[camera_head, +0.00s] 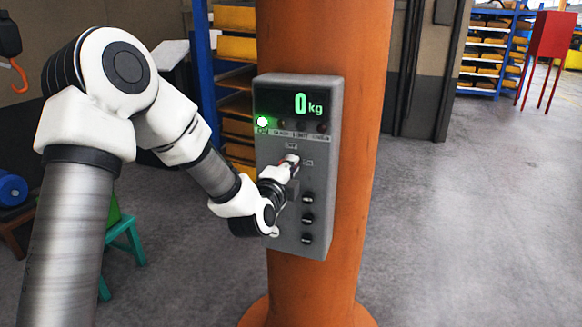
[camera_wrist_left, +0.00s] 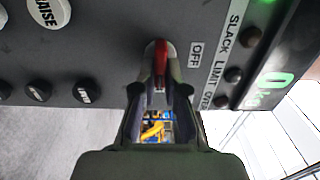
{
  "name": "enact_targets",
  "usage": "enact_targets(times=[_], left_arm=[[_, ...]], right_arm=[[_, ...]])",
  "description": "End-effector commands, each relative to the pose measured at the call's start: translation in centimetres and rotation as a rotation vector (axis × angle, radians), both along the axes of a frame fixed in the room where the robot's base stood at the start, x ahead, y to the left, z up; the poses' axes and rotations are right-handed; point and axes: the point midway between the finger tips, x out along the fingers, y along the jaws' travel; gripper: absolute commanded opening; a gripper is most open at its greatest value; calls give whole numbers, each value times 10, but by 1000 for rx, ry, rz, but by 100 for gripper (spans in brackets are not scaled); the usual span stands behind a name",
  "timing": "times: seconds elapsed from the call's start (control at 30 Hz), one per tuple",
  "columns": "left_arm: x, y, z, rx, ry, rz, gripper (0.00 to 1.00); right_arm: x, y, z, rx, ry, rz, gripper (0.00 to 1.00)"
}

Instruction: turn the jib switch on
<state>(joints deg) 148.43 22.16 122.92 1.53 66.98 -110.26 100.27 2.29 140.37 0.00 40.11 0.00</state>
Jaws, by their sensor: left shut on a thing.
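The grey control box (camera_head: 330,130) is fixed to an orange column. Its jib switch shows in the left wrist view as a red lever (camera_wrist_left: 161,58), with an OFF label (camera_wrist_left: 196,54) beside it. My left gripper (camera_head: 291,163) is at the switch; in the left wrist view its fingers (camera_wrist_left: 160,88) are shut on the red lever. The fingers hide part of the lever, so its exact position is hard to tell. On the box, a green lamp (camera_head: 262,122) is lit and the green display (camera_head: 308,105) reads 0 kg. My right gripper is in neither view.
Several dark round buttons (camera_head: 307,198) sit low on the box, close to my left wrist. The orange column (camera_head: 350,215) stands behind the box. Shelves (camera_head: 237,48) are behind to the left, with a green stool (camera_head: 125,235) below.

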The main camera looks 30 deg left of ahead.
Motion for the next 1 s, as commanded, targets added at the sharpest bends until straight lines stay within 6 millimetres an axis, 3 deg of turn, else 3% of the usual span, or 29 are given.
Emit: enact_targets(times=[0.07,0.1,0.13,0.47,0.57,0.8,1.0], left_arm=[[0,0,-1,1,2,0,0],[0,0,-1,0,2,0,26],[0,0,-1,0,2,0,36],[-2,-1,0,-1,1,0,36],[-13,-3,-1,-3,2,-1,36],[-60,-14,-1,-3,2,-1,36],[-73,-17,-1,0,1,0,36]], right_arm=[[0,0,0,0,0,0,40],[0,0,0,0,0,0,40],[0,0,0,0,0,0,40],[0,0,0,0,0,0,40],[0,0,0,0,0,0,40],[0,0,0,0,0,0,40],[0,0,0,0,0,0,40]])
